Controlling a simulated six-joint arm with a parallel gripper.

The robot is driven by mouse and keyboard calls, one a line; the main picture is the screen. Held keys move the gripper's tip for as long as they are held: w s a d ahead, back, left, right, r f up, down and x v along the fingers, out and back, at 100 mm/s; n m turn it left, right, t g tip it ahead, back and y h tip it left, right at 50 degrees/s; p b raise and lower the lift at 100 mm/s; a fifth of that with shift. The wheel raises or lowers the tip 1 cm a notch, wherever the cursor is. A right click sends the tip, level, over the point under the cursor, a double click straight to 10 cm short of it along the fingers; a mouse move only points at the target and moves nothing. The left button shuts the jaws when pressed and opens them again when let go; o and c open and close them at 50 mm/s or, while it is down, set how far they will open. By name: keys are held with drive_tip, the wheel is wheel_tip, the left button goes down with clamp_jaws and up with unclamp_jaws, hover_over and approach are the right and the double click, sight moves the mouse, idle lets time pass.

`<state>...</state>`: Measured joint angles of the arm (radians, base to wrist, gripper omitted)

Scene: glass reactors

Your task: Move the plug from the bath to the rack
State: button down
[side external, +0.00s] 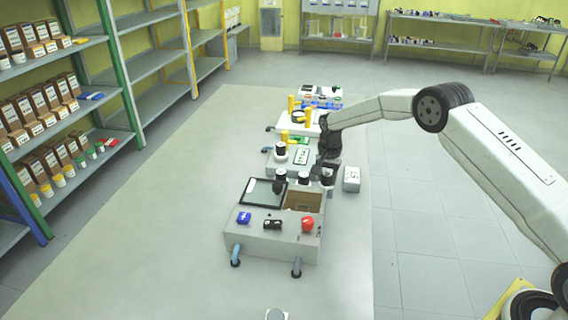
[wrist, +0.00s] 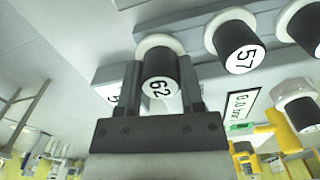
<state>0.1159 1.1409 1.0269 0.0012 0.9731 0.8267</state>
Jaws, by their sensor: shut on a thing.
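The plug (wrist: 162,75) is a black cylinder numbered 62 with a white collar. My gripper (wrist: 160,95) is shut on it, with one finger on each side. In the side view my gripper (side external: 327,166) is over the right end of a row of dark plugs, and the held plug (side external: 327,179) shows below it. A grey bar, seemingly the rack (wrist: 205,14), runs beside the plug's collar; I cannot tell whether the plug is seated in it. The grey box with an open brown interior, apparently the bath (side external: 265,246), stands in front of the row.
Plug 57 (wrist: 238,47) stands close beside the held plug, and another plug (wrist: 306,28) is beyond it. More equipment with yellow posts (side external: 308,117) stands behind. The bench is clear at the left.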

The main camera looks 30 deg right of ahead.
drive_tip(key=shift+f, duration=0.45)
idle(0.6)
unclamp_jaws()
idle(0.4)
drive_tip(key=shift+r, duration=0.1)
drive_tip(key=shift+r, duration=3.4)
drive_tip(key=shift+s, duration=0.1)
